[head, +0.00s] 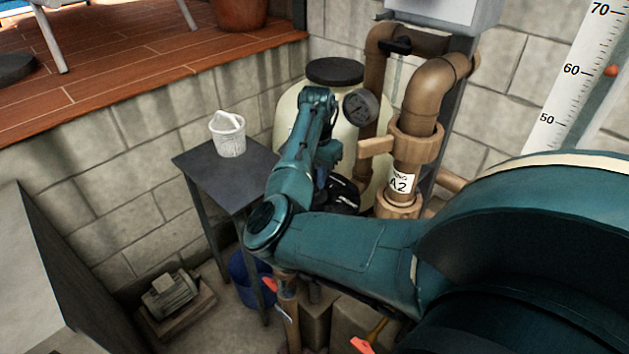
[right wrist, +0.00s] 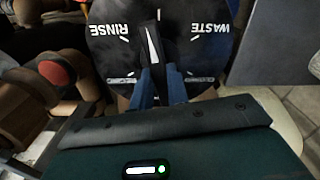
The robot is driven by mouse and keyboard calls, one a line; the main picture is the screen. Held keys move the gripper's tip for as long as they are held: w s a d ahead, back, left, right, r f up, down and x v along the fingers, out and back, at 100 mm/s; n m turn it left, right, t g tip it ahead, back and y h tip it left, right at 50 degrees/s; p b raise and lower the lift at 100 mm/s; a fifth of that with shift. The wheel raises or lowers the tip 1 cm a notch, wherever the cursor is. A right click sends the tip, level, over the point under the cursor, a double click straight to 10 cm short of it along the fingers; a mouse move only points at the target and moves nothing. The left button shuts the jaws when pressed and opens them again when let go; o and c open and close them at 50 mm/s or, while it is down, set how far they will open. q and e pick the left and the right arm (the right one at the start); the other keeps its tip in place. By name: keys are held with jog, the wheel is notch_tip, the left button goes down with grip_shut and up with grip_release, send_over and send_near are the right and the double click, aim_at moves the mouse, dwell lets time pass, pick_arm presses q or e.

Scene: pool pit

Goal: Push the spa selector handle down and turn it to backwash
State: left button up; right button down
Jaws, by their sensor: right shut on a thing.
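The spa selector is a black round dial (right wrist: 105,45) with white lettering. RINSE reads at its upper left and WASTE at its upper right; other labels lower down are too skewed to read. Its handle (right wrist: 152,42) carries a white stripe that points toward the top of the right wrist view, between RINSE and WASTE. My right gripper (right wrist: 163,80) is shut on the handle, with a blue finger on each side. In the head view the right gripper (head: 329,160) reaches down to the dark dial (head: 337,196), largely hidden by my arm. My left gripper is not in view.
A cream filter tank (head: 290,105) with a black lid stands behind the selector. Brown pipes (head: 420,95) with an A2 tag rise close on the right. A dark table (head: 195,160) with a white bucket (head: 229,140) is on the left; a motor (head: 170,292) sits on the floor.

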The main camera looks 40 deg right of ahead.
jog(key=shift+s+n+p, duration=0.1)
jog(key=shift+n+p, duration=0.45)
jog(key=shift+n, duration=0.05)
jog(key=shift+f+n, duration=0.1)
jog(key=shift+n, duration=0.3)
jog(key=n, duration=0.3)
jog(key=shift+f, duration=0.1)
jog(key=n, duration=0.4)
jog(key=shift+n, duration=0.3)
jog(key=c, duration=1.2)
grip_release()
jog(key=shift+c, duration=0.2)
